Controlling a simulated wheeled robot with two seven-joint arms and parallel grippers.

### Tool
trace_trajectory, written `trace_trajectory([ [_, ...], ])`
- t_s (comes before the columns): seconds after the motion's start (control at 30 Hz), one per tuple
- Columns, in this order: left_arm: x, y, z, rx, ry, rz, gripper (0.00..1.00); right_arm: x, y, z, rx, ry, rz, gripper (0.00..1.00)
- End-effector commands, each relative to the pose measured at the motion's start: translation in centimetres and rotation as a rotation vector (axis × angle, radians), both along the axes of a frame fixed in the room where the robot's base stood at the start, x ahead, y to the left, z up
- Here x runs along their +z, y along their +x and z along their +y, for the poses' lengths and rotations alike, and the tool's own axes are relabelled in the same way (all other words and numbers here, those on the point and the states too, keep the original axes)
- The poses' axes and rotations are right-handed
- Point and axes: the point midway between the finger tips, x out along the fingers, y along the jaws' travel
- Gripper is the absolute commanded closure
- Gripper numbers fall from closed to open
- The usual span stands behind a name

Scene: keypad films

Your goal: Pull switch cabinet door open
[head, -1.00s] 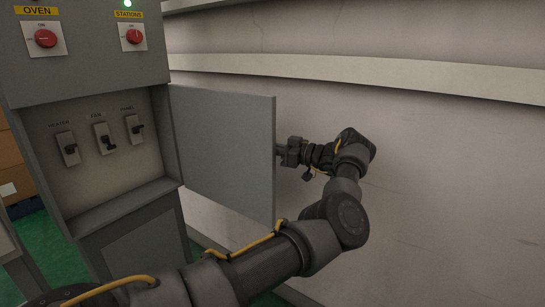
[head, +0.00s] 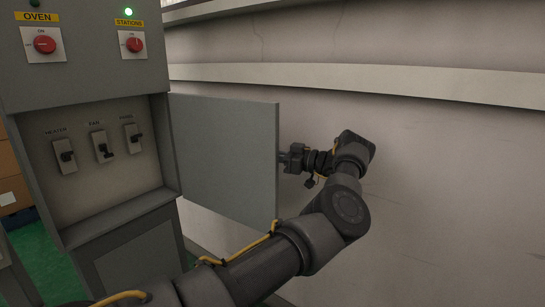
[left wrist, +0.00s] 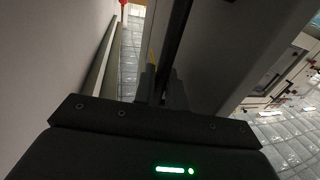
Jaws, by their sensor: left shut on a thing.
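The switch cabinet (head: 90,75) stands at the left in the head view. Its grey door (head: 225,155) stands wide open, swung out to the right. The recess behind it shows several toggle switches (head: 101,146). My left gripper (head: 284,160) is at the door's outer free edge, on the far side. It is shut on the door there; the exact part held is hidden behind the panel. In the left wrist view the gripper's fingers (left wrist: 164,88) are close together against a dark upright edge. My right gripper is not in view.
A pale wall (head: 430,160) with a horizontal ledge (head: 400,85) runs close behind the door and my left arm. Red knobs labelled OVEN (head: 44,44) and STATIONS (head: 134,45) sit above the recess. Brown boxes (head: 10,178) stand at the far left. The floor is green.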

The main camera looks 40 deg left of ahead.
Motion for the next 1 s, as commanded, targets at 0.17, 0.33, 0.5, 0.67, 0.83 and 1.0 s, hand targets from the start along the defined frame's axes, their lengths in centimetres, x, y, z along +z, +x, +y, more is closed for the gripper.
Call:
trace_trajectory([
  [0.17,0.0,0.0,0.1,0.002,0.0,-0.002,0.83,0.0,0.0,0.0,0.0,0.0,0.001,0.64],
  [0.33,0.0,0.0,0.0,0.0,-0.001,-0.001,0.83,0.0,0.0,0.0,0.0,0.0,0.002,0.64],
  [0.5,0.0,0.3,-0.8,-0.002,-0.003,-0.002,0.83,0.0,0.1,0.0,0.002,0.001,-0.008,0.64],
  [0.67,0.0,0.9,-2.6,0.0,-0.005,-0.003,0.83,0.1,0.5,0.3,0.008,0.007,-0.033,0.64],
  [0.83,0.0,1.8,-5.2,0.0,-0.004,-0.004,0.83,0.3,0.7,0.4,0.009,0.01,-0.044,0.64],
  [1.0,0.0,2.7,-7.8,0.002,-0.003,-0.002,0.83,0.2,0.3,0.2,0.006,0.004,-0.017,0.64],
])
